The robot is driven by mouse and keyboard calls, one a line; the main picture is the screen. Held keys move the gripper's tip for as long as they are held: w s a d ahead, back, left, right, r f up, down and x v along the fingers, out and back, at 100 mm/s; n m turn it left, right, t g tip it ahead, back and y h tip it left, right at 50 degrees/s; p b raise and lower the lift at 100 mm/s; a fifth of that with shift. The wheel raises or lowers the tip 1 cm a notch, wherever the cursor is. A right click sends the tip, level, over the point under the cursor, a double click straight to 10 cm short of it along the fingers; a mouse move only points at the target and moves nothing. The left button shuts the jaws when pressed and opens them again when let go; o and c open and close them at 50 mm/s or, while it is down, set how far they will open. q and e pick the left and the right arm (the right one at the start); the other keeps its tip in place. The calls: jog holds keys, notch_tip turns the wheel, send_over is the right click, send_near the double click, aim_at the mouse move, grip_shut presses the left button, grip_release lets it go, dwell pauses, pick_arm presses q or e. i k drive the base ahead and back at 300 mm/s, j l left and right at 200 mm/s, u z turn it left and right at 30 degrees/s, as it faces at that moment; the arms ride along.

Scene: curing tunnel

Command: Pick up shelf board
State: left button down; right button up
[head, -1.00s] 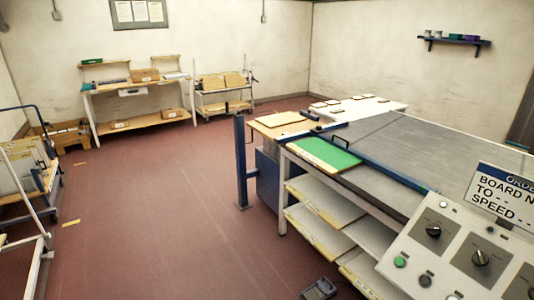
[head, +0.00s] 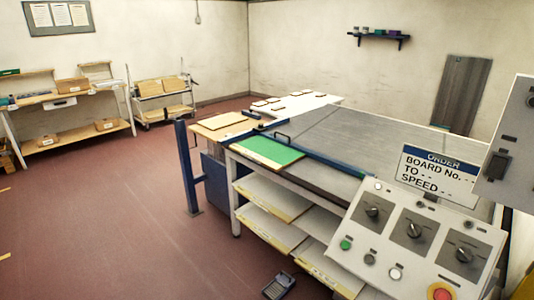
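Several pale shelf boards with yellowish front edges lie in the rack under the machine table in the head view. The upper board (head: 272,194) sticks out at the front left, and another board (head: 268,228) lies below it. A lower board (head: 330,268) is partly hidden by the control panel. I cannot tell which one the task means. A green board (head: 268,151) with a yellow edge lies on the table top's near left end. Neither of my grippers is in view.
The control panel (head: 415,235) with knobs and buttons stands at the front right, with an order sign (head: 437,176) behind it. A blue post (head: 188,165) stands left of the table. A grey pedal (head: 279,286) is on the floor. The red floor (head: 100,230) at left is clear.

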aim_at(275, 156)
jog(key=i+j+u, duration=0.2)
jog(key=i+u, duration=0.5)
jog(key=i+j+z, duration=0.1)
jog(key=i+z, duration=0.15)
jog(key=i, duration=0.15)
jog(key=i+j+z, duration=0.25)
jog(key=i, duration=0.2)
jog(key=i+j+z, duration=0.1)
jog(key=i+z, duration=0.2)
jog(key=i, duration=0.1)
